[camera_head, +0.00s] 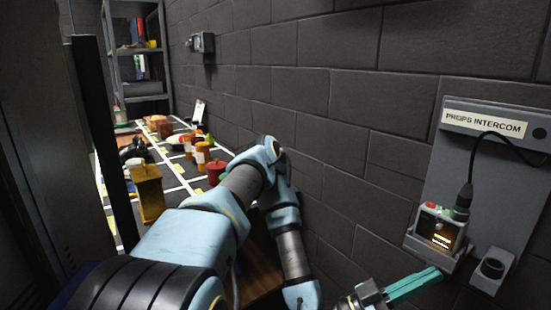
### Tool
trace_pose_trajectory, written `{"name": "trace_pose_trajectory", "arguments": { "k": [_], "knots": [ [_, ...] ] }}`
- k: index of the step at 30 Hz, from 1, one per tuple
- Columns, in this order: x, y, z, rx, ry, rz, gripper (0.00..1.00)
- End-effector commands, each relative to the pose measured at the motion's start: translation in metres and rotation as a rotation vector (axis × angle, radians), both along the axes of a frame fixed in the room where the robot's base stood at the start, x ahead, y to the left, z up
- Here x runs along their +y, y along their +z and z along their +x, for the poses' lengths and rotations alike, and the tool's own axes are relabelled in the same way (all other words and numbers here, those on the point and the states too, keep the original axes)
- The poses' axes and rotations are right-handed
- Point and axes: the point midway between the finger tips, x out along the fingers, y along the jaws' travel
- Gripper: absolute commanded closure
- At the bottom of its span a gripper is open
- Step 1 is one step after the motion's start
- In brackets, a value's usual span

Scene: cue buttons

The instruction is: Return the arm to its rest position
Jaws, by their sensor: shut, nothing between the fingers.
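My gripper (414,284) is at the lower right of the head view, its teal fingers shut with nothing between them. My light blue and grey arm reaches from the bottom left across the middle, bends near the wall, and comes down to the gripper. The gripper points right, below and a little left of a small box (437,232) with a red and a green button on top and a lit yellow display. A gap shows between the fingertips and the box. Part of my wrist is cut off by the bottom edge.
The box sits on a grey wall panel (503,190) labelled PROPS INTERCOM, with a black cable. A dark brick wall (330,130) runs close along the right. A dark table (114,208) behind my arm holds jars, a yellow lantern (148,192) and a red pot (215,172). Shelves (140,55) stand behind.

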Motion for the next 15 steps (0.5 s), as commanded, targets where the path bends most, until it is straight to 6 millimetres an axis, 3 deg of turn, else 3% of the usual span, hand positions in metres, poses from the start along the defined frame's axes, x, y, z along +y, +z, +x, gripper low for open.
{"name": "trace_pose_trajectory", "arguments": {
  "k": [4, 8, 11, 15],
  "knots": [
    [-0.012, -0.040, 0.023, -0.140, -0.063, 0.344, 1.00],
    [0.001, -0.080, 0.061, -0.186, -0.055, 0.668, 1.00],
    [0.027, -0.103, 0.098, -0.177, -0.009, 0.912, 1.00],
    [0.082, -0.115, 0.153, -0.093, 0.113, 1.225, 1.00]
  ]
}}
